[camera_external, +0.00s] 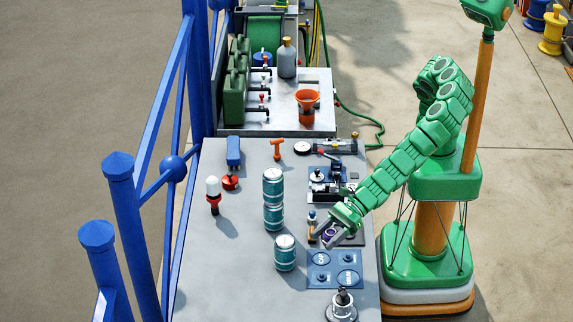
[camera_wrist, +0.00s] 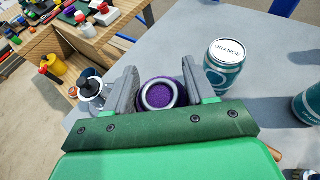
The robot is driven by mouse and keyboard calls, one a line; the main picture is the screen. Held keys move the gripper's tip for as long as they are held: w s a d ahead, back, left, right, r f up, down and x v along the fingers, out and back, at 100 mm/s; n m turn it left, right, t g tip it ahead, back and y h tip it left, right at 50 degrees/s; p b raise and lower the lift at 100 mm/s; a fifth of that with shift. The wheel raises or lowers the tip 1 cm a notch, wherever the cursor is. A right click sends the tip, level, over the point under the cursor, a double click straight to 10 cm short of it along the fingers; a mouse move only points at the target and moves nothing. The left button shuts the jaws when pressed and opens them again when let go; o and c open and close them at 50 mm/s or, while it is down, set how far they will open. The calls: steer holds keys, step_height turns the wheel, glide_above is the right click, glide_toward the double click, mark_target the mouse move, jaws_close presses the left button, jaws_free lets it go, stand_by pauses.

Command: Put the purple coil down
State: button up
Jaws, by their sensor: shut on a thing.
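The purple coil (camera_wrist: 160,95) is between the two fingers of my gripper (camera_wrist: 160,74) in the wrist view, with its pale ring facing the camera. My gripper is shut on it. In the external view my gripper (camera_external: 332,241) reaches over the grey table from the right, and a small purple part of the coil (camera_external: 334,233) shows at its fingers. It appears just behind a blue mat with several round marks (camera_external: 333,270). The height of the coil above the table cannot be told. My fingers hide part of the coil.
A teal can (camera_external: 285,252) stands left of my gripper; its lid reads ORANGE (camera_wrist: 229,48). More teal cans (camera_external: 272,187) stand behind it. A silver winch (camera_external: 342,305) is at the front edge. Small tools and devices (camera_external: 328,180) crowd behind my gripper. The front left table is clear.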

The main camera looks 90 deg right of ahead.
mark_target(327, 240)
steer(key=shift+w+a+f, duration=0.25)
steer(key=shift+a+f, duration=0.05)
steer(key=shift+w+a, duration=0.45)
steer(key=shift+a, duration=0.1)
steer(key=shift+w+a+f, duration=0.25)
steer(key=shift+a+f, duration=0.2)
steer(key=shift+f, duration=0.05)
steer(key=shift+w+a+f, duration=0.8)
steer(key=shift+a+f, duration=0.3)
steer(key=shift+f, duration=0.05)
steer(key=shift+w+a+f, duration=0.8)
steer(key=shift+a+f, duration=0.3)
steer(key=shift+w+a+f, duration=0.8)
steer(key=shift+a+f, duration=0.3)
steer(key=shift+f, duration=0.05)
steer(key=shift+w+a+f, duration=0.4)
steer(key=shift+f, duration=1.7)
